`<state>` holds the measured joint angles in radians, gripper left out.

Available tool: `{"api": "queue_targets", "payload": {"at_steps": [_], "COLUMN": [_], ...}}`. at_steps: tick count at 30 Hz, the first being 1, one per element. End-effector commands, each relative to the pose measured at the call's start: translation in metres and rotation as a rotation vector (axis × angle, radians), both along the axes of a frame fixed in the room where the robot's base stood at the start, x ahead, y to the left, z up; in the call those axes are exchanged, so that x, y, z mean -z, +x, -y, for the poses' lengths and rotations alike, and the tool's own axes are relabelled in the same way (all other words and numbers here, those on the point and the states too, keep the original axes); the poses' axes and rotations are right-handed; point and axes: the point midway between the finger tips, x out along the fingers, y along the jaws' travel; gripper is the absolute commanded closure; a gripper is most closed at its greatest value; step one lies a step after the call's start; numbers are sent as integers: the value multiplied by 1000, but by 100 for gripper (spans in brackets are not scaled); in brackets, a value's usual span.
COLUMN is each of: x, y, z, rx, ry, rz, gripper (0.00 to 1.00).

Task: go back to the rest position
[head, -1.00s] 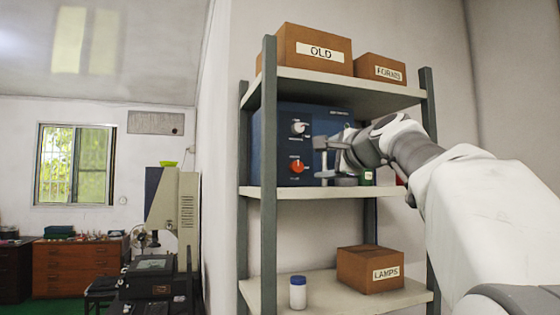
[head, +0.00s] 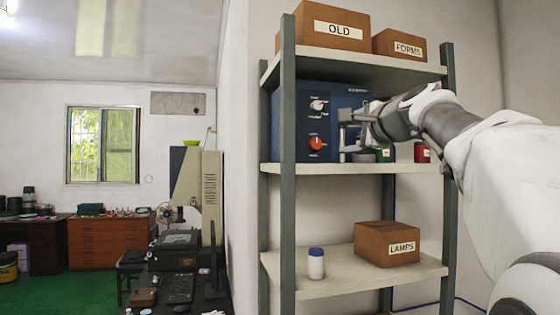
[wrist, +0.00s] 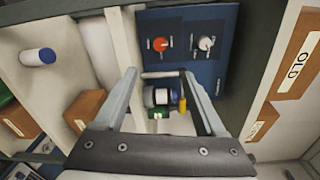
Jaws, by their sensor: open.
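My gripper (head: 352,135) is in front of the right part of the blue control box (head: 292,118), at the middle shelf, with no object in its jaws in the head view. In the wrist view my gripper (wrist: 158,76) has its two fingers spread wide, with small containers showing beyond and between them. The box's orange knob (wrist: 160,44) and white knob (wrist: 205,43) show past the fingertips. My forearm reaches in from the right and hides part of the shelf.
A green can (head: 386,155) and a red can (head: 422,153) stand on the middle shelf near my gripper. Below are a white bottle with a blue lid (head: 316,264) and the LAMPS box (head: 387,243). The OLD box (head: 331,27) and FORMS box (head: 399,46) sit on top. Shelf posts (head: 288,200) stand close by.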

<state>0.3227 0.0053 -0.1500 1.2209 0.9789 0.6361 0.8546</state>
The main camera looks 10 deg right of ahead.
Motion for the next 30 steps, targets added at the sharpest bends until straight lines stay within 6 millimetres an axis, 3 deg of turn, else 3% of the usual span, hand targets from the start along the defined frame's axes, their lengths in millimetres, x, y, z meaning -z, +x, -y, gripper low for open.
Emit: {"api": "queue_targets", "payload": {"at_steps": [7,11,17,21,27,30], "x": [12,52,148,220,325,370], "y": [-6,-24,-78,-128,-210,-248], "z": [-10,-38,-93,-123,-150,-153], "rx": [-16,-69,-229,-375,-619,-737], "ry": [-44,-180,-513,-762,-1128,-1293], "rz": [-31,-126,-323,-444,-587,-641], "gripper": [28,28,28,28,28,28]}}
